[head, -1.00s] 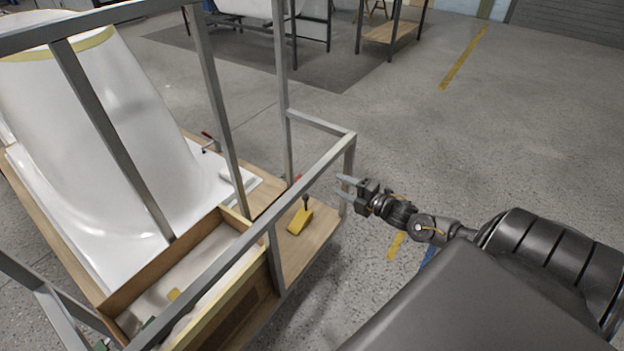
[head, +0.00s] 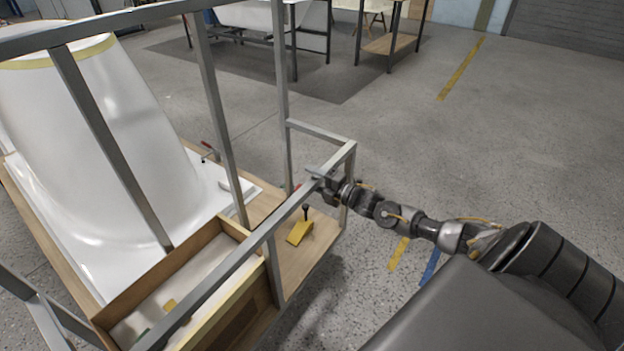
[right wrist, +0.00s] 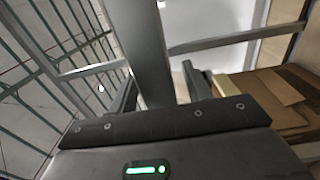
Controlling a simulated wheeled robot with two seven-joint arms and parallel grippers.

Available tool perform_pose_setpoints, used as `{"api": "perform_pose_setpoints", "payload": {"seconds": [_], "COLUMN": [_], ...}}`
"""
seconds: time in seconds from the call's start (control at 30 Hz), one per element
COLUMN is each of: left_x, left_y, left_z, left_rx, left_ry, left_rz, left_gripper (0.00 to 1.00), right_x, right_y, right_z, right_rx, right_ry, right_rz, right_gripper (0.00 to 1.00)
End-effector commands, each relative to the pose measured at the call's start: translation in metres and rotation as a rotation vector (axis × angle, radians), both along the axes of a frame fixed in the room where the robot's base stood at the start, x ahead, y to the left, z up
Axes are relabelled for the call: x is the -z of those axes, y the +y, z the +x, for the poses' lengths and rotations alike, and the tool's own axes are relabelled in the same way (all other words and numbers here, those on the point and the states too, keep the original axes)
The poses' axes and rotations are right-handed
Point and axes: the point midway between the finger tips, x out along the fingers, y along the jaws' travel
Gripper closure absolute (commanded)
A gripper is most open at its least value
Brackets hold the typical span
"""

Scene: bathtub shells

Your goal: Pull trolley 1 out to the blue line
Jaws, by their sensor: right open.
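The trolley (head: 262,233) is a grey metal frame with a wooden deck, filling the left of the head view. No number shows on it. My right gripper (head: 318,178) is at its top rail near the right-hand corner. In the right wrist view, the open jaws (right wrist: 160,88) have a grey rail (right wrist: 148,45) between the two fingers. I cannot tell whether either finger touches it. A short piece of blue line (head: 430,268) shows on the floor to the right, partly hidden by my own body. My left gripper is not in view.
A white tub shell (head: 120,130), an open wooden box (head: 160,262) and a yellow wedge-shaped piece (head: 299,233) are on the trolley. Yellow floor marks (head: 399,254) lie right of it. The floor at right is clear. Other racks (head: 390,40) stand at the back.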

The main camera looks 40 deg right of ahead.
Motion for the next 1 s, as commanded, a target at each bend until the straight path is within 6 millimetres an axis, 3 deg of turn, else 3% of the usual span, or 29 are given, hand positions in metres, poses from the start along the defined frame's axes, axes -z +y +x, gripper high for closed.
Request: {"api": "perform_pose_setpoints", "payload": {"seconds": [0.37, 0.73, 1.0], "left_x": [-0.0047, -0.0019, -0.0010], "left_y": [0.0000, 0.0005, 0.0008], "left_z": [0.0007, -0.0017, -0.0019], "left_rx": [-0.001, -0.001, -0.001], "left_ry": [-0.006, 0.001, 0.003], "left_rz": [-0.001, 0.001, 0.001], "left_gripper": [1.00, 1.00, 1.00], "right_x": [0.0001, 0.0002, 0.0005], "right_y": [0.0017, 0.0016, 0.0011], "right_z": [0.0057, 0.0055, 0.0053], "right_rx": [0.000, 0.000, 0.000], "right_ry": [0.001, 0.001, 0.002], "right_rz": [0.000, 0.001, 0.000], "right_gripper": [0.51, 0.99, 1.00]}}
